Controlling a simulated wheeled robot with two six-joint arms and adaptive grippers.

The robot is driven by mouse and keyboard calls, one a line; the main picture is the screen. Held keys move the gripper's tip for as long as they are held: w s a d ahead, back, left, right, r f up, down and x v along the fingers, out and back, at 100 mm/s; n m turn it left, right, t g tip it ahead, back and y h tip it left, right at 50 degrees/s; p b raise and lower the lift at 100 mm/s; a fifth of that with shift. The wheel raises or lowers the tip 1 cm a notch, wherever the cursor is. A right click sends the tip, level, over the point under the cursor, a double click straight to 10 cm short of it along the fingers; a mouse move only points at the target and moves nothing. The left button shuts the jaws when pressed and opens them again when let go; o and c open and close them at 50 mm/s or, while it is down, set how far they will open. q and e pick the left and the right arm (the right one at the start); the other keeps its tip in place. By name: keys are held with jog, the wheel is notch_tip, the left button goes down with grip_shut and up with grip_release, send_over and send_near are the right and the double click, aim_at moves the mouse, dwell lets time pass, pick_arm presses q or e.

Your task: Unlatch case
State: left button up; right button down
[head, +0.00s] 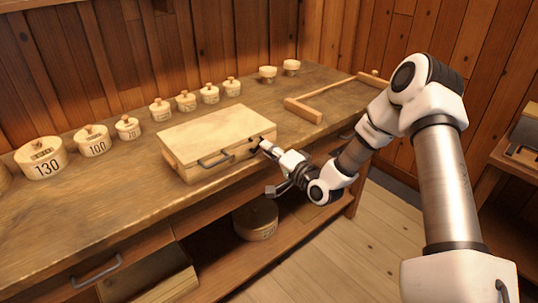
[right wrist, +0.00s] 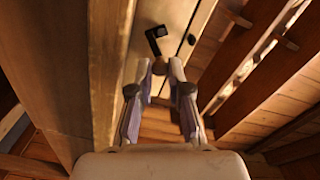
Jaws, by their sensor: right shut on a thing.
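The case (head: 207,128) is a pale wooden box lying on the bench with its lid down. A grey handle (head: 214,161) is on its front, and dark latch hardware shows near the front's right end. My right gripper (head: 266,147) is at that right end. A black bent latch piece (right wrist: 154,40) lies just beyond the knob on the case front; how the two join is unclear. My left gripper is not in view.
Several lidded round wooden boxes (head: 93,141) with numbers stand left of and behind the case. A wooden bar-shaped piece (head: 303,110) lies to its right on the bench (head: 100,210). A round box (head: 256,220) sits on the shelf below. Clear bench top lies front left.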

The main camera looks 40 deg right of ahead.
jog(key=shift+f+m+b, duration=0.2)
jog(key=shift+m+b, duration=0.1)
jog(key=shift+m, duration=0.2)
jog(key=c, duration=1.1)
grip_release()
jog(key=s, duration=0.7)
jog(key=shift+s+d, duration=0.2)
jog(key=shift+d, duration=0.1)
